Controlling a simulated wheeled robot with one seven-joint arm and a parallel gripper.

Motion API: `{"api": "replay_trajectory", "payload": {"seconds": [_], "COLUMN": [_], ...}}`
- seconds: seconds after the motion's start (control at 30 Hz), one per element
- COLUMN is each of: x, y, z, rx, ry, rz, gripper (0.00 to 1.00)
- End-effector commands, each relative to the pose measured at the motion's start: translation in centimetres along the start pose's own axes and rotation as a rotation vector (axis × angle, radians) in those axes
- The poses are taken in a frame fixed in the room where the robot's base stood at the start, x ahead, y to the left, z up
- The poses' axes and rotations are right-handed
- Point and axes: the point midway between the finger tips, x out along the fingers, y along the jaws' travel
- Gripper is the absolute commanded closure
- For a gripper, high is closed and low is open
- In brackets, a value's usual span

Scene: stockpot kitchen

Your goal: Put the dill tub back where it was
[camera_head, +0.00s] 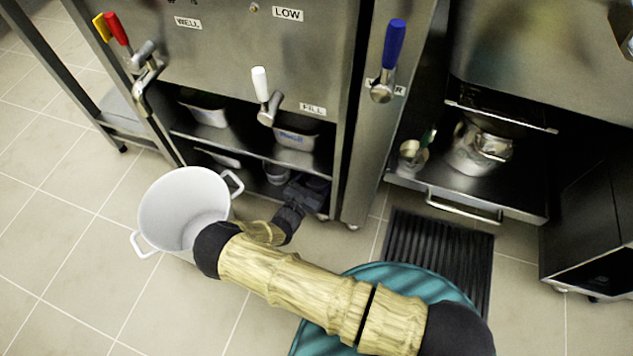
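I cannot tell which container is the dill tub; no dill label is readable. On the lower shelf, a pale tub (222,158) is partly hidden and a small round container (276,173) stands left of my gripper. My dark gripper (308,188) is at the right end of the lower shelf opening, below the labelled tub. Its fingers are too dark to show their opening or anything held.
A white two-handled stockpot (183,208) stands on the floor, left of my arm. Levers, including a blue one (392,55), jut from the steel front. A right-hand shelf (465,188) holds metal pots. A black floor mat (437,252) lies before it. Left floor is clear.

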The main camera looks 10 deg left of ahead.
Motion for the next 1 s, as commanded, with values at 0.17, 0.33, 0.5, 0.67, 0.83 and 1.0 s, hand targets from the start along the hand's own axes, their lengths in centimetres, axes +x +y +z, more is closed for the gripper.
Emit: {"api": "replay_trajectory", "payload": {"seconds": [0.17,0.33,0.5,0.67,0.83,1.0], "x": [-0.22,-0.27,-0.26,-0.20,-0.14,-0.93], "y": [0.23,0.26,0.24,0.19,0.14,0.18], "z": [-0.22,-0.27,-0.63,-0.60,-0.50,-0.02], "rx": [0.000,0.000,0.000,0.000,0.000,0.001], "ry": [-0.001,-0.001,-0.001,-0.001,-0.001,0.000], "rz": [0.006,0.007,0.006,0.005,0.003,0.005], "gripper": [0.51,0.51,0.23,0.17,0.17,0.17]}}
